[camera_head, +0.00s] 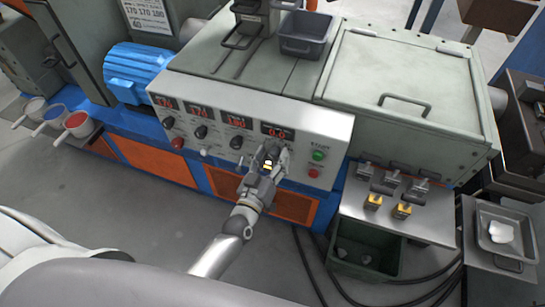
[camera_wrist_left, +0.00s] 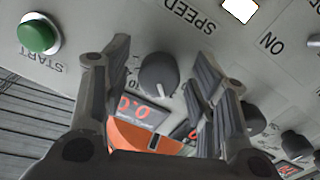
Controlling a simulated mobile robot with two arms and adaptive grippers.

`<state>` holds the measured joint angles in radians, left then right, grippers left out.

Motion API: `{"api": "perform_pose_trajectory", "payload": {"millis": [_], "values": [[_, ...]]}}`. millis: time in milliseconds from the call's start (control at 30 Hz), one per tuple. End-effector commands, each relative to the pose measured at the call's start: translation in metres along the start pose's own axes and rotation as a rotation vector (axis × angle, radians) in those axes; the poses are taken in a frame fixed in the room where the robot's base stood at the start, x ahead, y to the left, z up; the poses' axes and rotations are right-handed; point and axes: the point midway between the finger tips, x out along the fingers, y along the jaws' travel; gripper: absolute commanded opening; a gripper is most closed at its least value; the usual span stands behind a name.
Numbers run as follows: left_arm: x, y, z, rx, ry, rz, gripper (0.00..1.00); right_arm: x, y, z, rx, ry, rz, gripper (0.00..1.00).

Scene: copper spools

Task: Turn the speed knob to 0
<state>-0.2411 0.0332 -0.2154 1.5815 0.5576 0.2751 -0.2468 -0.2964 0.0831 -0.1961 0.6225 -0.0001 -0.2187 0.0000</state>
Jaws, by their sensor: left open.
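The speed knob (camera_wrist_left: 158,74) is a dark round knob with a pale pointer mark, beside the upside-down word SPEED in the left wrist view. My left gripper (camera_wrist_left: 162,60) is open, with one finger on each side of the knob. Whether the fingers touch it I cannot tell. A red display (camera_wrist_left: 134,109) by the knob reads 0.0. In the head view my left gripper (camera_head: 271,152) is at the white control panel (camera_head: 330,128), just below the rightmost display (camera_head: 277,132), and hides the knob there. My right gripper is not in view.
The green START button (camera_wrist_left: 38,37) is beside the knob; a green button (camera_head: 318,155) and a red button (camera_head: 314,173) sit right of my gripper in the head view. Several other dark knobs and displays line the panel to its left. Floor in front is mostly clear.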

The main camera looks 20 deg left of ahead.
Motion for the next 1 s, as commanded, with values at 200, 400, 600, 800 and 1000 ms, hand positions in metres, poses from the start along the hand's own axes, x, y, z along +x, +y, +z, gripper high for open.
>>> {"api": "perform_pose_trajectory", "payload": {"millis": [200, 400, 600, 800, 1000], "values": [[0.0000, 0.0000, 0.0003, 0.000, 0.000, 0.000, 0.53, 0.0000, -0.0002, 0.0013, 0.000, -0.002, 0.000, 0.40], [-0.0001, 0.0001, 0.0002, 0.000, 0.000, 0.000, 0.27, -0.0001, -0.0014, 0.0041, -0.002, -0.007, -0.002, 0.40], [-0.0002, 0.0001, 0.0002, 0.000, 0.000, 0.000, 0.07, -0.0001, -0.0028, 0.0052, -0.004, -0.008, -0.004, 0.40], [-0.0002, 0.0000, 0.0004, -0.026, 0.000, 0.000, 0.07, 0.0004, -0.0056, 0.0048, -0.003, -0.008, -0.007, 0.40], [-0.0002, 0.0000, 0.0009, -0.124, 0.004, 0.002, 0.07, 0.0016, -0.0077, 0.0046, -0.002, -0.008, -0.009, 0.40]]}}
